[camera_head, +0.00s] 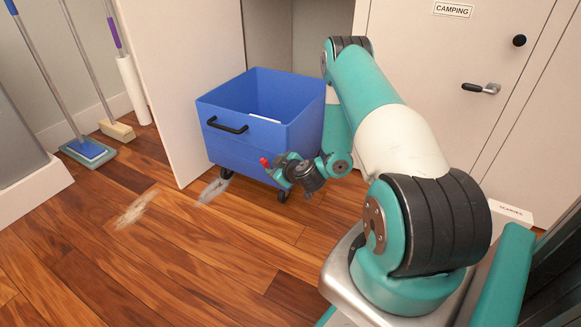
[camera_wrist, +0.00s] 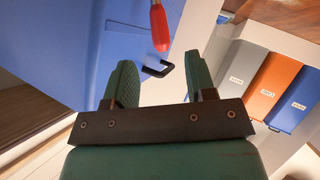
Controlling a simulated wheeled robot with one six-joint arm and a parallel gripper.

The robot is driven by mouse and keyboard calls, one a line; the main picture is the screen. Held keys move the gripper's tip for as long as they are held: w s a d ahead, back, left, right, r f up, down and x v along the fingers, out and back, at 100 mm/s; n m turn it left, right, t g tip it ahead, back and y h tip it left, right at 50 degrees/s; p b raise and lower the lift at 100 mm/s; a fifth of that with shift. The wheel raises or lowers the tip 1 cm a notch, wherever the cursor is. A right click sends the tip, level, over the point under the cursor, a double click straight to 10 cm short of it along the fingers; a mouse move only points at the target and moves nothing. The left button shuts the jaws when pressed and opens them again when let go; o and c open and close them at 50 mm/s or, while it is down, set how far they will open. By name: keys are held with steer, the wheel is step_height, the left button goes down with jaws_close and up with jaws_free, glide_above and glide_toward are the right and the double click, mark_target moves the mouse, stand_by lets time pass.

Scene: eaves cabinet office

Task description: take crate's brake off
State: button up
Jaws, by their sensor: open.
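The blue crate (camera_head: 262,130) stands on small dark castors (camera_head: 282,196) in the cabinet opening, with a black handle (camera_head: 227,125) on its front face. A red-tipped lever (camera_head: 265,162) shows low at the crate's front; I take it for the brake. In the wrist view the red tip (camera_wrist: 159,28) hangs beyond my fingers, in front of the crate's blue wall (camera_wrist: 60,60). My gripper (camera_head: 284,166) is low beside the crate's front. In the wrist view my gripper (camera_wrist: 163,78) is open, with nothing between its fingers. A black bracket (camera_wrist: 158,70) appears just past the fingertips.
A white panel (camera_head: 185,80) stands left of the crate. Mops (camera_head: 88,150) and a broom (camera_head: 117,130) lean further left. A door with a lever handle (camera_head: 480,88) is at right. Labelled coloured boxes (camera_wrist: 266,88) show in the wrist view.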

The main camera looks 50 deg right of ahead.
steer(key=b+v, duration=0.8)
steer(key=shift+s, duration=0.25)
steer(key=shift+r, duration=0.1)
